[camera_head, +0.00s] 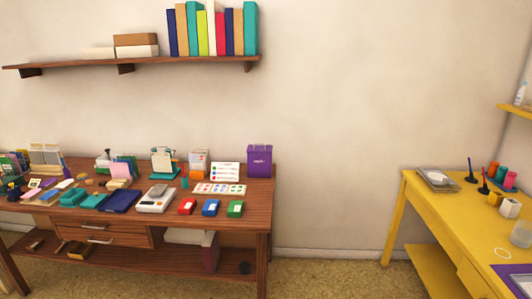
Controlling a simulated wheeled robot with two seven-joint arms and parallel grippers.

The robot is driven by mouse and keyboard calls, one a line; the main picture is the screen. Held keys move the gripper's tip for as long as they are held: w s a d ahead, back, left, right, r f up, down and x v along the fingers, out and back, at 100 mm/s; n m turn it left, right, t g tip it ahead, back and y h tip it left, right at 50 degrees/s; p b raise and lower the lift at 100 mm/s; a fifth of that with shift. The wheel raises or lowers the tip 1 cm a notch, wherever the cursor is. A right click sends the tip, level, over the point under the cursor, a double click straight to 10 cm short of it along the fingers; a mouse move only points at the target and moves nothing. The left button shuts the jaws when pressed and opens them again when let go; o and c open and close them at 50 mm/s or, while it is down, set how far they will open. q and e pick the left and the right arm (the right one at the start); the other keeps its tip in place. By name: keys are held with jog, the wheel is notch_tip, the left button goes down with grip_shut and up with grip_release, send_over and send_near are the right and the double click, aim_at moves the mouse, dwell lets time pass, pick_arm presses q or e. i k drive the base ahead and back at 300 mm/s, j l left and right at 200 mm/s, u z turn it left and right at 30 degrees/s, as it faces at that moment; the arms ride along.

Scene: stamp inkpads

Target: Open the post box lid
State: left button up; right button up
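A purple box-like container (259,162) with small white lettering on its front stands upright at the right back end of the brown desk (262,200). It may be the post box, but the lettering is too small to read. I cannot tell whether its lid is open or shut. Red (187,207), blue (211,208) and green (235,209) inkpads sit in a row at the front right of the desk. Neither of my grippers is in view.
A white card with colored dots (225,172) and a sticker-like sheet (219,189) are left of the purple container. Stationery crowds the desk's left. A bookshelf (150,64) hangs above. Open floor (330,278) lies between the desk and a yellow table (440,205).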

aim_at(257, 148)
jog(key=i+u, duration=0.1)
jog(key=i, duration=0.7)
jog(key=i+l, duration=0.15)
jog(key=i, duration=0.65)
jog(key=i+l+u, duration=0.15)
jog(key=i, duration=0.7)
